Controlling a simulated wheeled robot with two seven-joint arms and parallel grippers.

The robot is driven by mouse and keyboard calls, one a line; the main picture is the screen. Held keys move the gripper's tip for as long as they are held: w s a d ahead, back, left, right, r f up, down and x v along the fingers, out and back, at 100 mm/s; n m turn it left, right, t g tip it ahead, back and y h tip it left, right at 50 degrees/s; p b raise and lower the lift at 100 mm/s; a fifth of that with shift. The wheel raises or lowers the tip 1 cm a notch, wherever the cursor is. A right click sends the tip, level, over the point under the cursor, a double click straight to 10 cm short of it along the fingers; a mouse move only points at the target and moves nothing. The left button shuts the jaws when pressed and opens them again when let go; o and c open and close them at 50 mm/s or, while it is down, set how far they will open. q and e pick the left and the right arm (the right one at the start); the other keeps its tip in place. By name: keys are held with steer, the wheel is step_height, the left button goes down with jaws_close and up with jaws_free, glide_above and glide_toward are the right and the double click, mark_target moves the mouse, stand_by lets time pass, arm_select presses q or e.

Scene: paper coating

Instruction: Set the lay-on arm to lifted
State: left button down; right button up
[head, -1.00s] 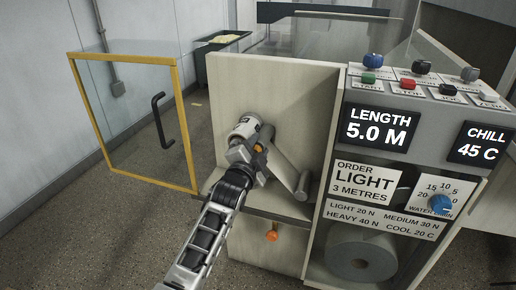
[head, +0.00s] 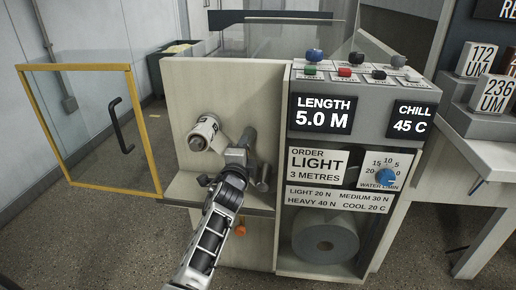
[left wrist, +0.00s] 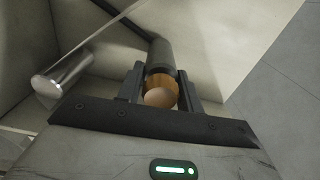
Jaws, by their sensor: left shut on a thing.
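The lay-on arm shows in the head view as a grey bar (head: 247,138) on the pale panel, right of the white roll (head: 204,133), with a metal cylinder (head: 264,178) near its lower end. My left gripper (head: 240,158) is in front of the bar and hides part of it. In the left wrist view, my left gripper (left wrist: 160,90) is shut on a dark round handle with an orange band and a rounded tip (left wrist: 160,97). A shiny metal cylinder (left wrist: 62,72) lies to its left. My right gripper is out of view.
A yellow-framed clear door (head: 150,130) with a black handle stands open at the left. An orange knob (head: 240,228) is below the shelf. The control box (head: 350,118) with buttons and displays is close on the right, above a grey paper roll (head: 325,237).

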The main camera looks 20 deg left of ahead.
arm_select(q)
steer(key=shift+d+f, duration=0.15)
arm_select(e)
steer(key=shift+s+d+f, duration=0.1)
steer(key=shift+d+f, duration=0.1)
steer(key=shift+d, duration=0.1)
arm_select(q)
steer(key=c, duration=1.1)
jaws_free()
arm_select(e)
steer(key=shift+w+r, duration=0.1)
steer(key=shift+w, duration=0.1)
arm_select(q)
steer(key=shift+o, duration=0.2)
steer(key=shift+s, duration=0.1)
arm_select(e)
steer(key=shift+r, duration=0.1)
arm_select(q)
steer(key=p+v, duration=0.1)
steer(key=v, duration=0.6)
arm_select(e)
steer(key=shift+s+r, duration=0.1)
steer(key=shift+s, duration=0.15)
arm_select(q)
steer(key=shift+s+d, duration=0.15)
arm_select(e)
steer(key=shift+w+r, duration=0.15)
